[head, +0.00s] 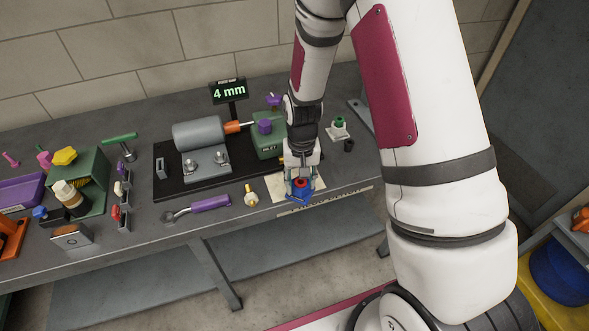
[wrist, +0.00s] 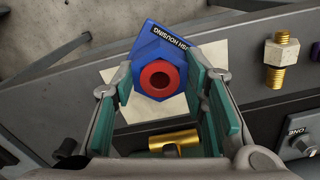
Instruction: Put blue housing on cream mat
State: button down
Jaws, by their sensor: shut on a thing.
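The blue housing (head: 300,194) has a red ring on top and a label reading "HOUSING" in the wrist view (wrist: 147,49). My gripper (head: 299,178) is shut on the housing, with one green-padded finger on each side of it; the fingers also show in the wrist view (wrist: 160,82). The cream mat (head: 275,187) lies at the table's front edge, under the housing and partly hidden by it; it also shows in the wrist view (wrist: 214,55). I cannot tell whether the housing touches the mat or hangs just above it.
A brass fitting (wrist: 172,143) shows between my fingers, nearer the palm. A brass bolt (head: 251,196) stands left of the mat, near a purple-handled wrench (head: 208,204). A green block (head: 268,145) stands behind. A small piece with a green top (head: 339,125) is at the back right.

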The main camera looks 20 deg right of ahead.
jog(key=w, duration=0.5)
jog(key=shift+f+p, duration=0.25)
jog(key=shift+p, duration=0.1)
jog(key=shift+f, duration=0.15)
jog(key=c, duration=1)
grip_release()
jog(key=shift+o, duration=0.2)
